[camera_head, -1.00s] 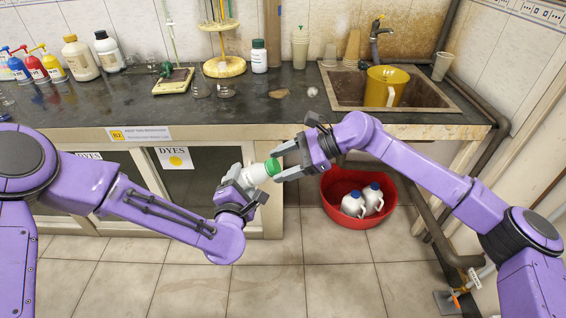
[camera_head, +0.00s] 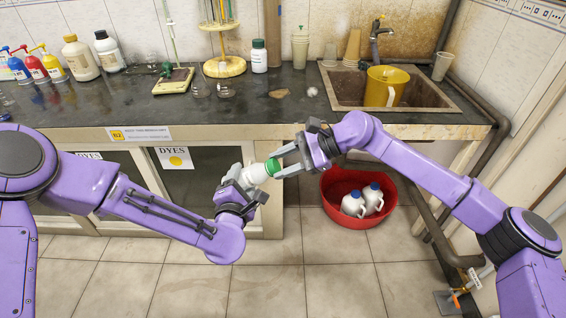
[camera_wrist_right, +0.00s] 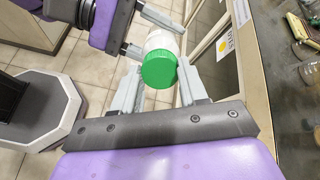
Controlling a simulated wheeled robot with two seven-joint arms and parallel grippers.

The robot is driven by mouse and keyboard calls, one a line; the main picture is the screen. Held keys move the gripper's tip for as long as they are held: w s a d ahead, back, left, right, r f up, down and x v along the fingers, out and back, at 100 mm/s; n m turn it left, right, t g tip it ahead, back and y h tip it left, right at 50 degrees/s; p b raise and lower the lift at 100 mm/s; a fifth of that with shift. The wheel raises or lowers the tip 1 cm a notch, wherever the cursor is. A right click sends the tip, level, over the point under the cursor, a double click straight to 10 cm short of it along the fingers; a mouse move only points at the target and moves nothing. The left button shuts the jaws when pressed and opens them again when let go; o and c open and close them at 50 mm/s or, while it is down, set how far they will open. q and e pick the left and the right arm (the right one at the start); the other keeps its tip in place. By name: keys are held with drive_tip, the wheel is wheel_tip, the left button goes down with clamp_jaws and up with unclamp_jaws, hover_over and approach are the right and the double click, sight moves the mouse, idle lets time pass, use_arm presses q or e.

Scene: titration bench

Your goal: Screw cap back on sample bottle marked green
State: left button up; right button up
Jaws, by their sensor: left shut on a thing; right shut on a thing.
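The sample bottle (camera_head: 257,173) is white and is held tilted in the air in front of the bench by my left gripper (camera_head: 249,181), which is shut around its body. The green cap (camera_head: 273,167) sits at the bottle's mouth end, facing my right gripper (camera_head: 279,161). My right gripper is shut on the cap. In the right wrist view the green cap (camera_wrist_right: 159,70) lies between the two grey fingers, with the white bottle (camera_wrist_right: 162,40) behind it. How far the cap is threaded cannot be told.
The dark bench top (camera_head: 130,107) lies behind the arms. Another white bottle with a green cap (camera_head: 259,56) stands on it, near the sink (camera_head: 345,95) holding a yellow jug (camera_head: 383,86). A red basin (camera_head: 345,218) with white jugs is on the floor below right.

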drive_tip(key=m, duration=0.2)
drive_tip(key=shift+m, duration=0.3)
drive_tip(key=o, duration=1)
drive_tip(key=v, duration=0.7)
drive_tip(key=shift+s, duration=0.1)
